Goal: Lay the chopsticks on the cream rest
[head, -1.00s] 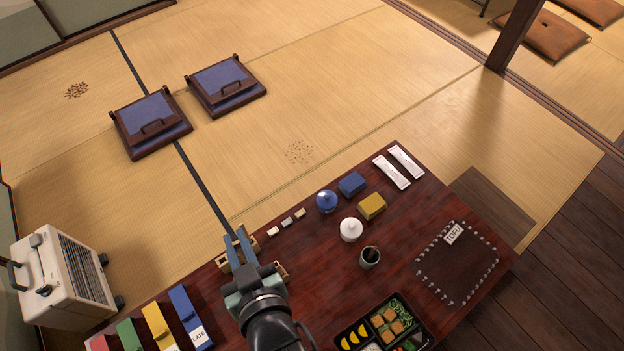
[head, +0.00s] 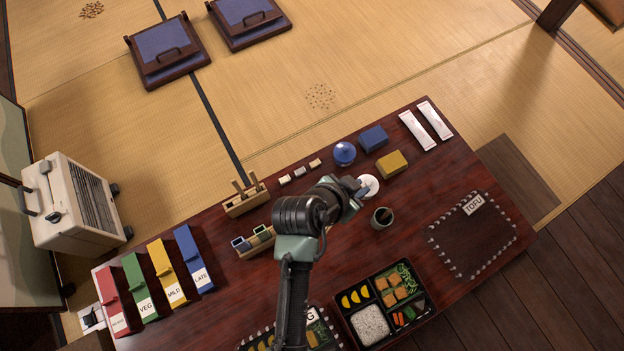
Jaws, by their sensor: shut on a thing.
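Three small rests stand in a row near the table's back edge: a pale cream one (head: 285,180), a grey one (head: 300,172) and a more yellowish cream one (head: 315,163). My gripper (head: 360,186) is over the table to the right of the rests, beside the white lidded pot (head: 369,185). It is shut; my wrist hides most of the fingers and what is between them, so the chopsticks cannot be made out there. A wooden holder (head: 246,204) with dark upright sticks stands left of the rests.
A second wooden holder (head: 256,243) is partly behind my arm. A dark cup (head: 381,218), a blue pot (head: 344,153), a blue box (head: 373,139) and a yellow box (head: 391,164) stand close to my gripper. A bento (head: 383,306) is at the front.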

